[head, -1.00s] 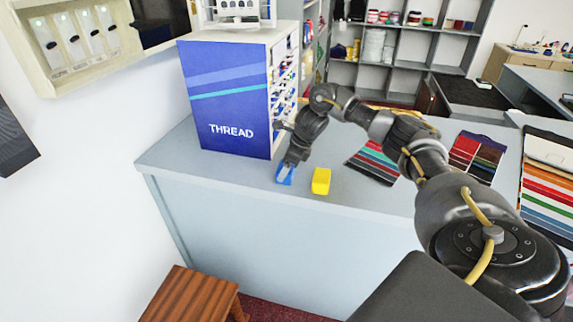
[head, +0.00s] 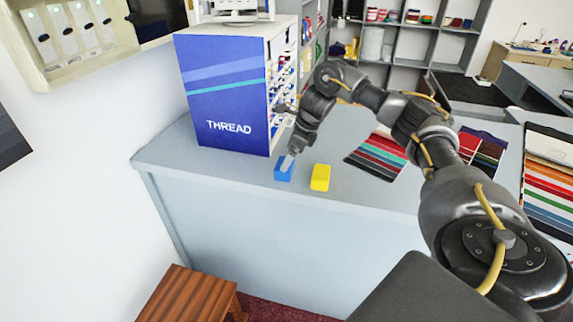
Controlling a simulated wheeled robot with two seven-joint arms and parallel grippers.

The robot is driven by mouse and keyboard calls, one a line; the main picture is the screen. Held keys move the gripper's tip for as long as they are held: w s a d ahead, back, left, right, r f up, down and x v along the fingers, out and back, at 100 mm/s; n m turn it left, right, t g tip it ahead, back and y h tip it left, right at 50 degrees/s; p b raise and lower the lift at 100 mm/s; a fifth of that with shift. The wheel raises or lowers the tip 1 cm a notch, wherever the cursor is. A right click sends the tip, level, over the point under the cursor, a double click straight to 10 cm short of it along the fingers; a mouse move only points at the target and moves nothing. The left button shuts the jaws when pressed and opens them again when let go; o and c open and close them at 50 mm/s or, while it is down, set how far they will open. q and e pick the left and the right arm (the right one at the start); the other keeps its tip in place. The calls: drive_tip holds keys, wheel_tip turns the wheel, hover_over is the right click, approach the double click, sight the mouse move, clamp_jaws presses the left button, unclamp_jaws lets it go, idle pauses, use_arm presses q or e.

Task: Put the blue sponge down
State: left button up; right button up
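The blue sponge (head: 283,173) rests on the grey counter (head: 240,182), near its front edge and just right of the thread cabinet. My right gripper (head: 288,162) comes in from the right and points down at it. A pale finger shows over the upper part of the sponge, and more of the blue is uncovered below it. The fingers appear parted from the sponge, though the gap between them is small and partly hidden. My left gripper is not in view.
A yellow block (head: 320,177) stands just right of the sponge. The blue thread cabinet (head: 222,100) is close on the left. Fabric swatch cards (head: 377,157) lie further right. A wooden stool (head: 190,295) stands on the floor in front. The counter's front left is clear.

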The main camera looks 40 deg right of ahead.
drive_tip(key=p+v, duration=0.1)
drive_tip(key=v, duration=0.4)
drive_tip(key=shift+s+r, duration=0.1)
drive_tip(key=shift+r, duration=0.2)
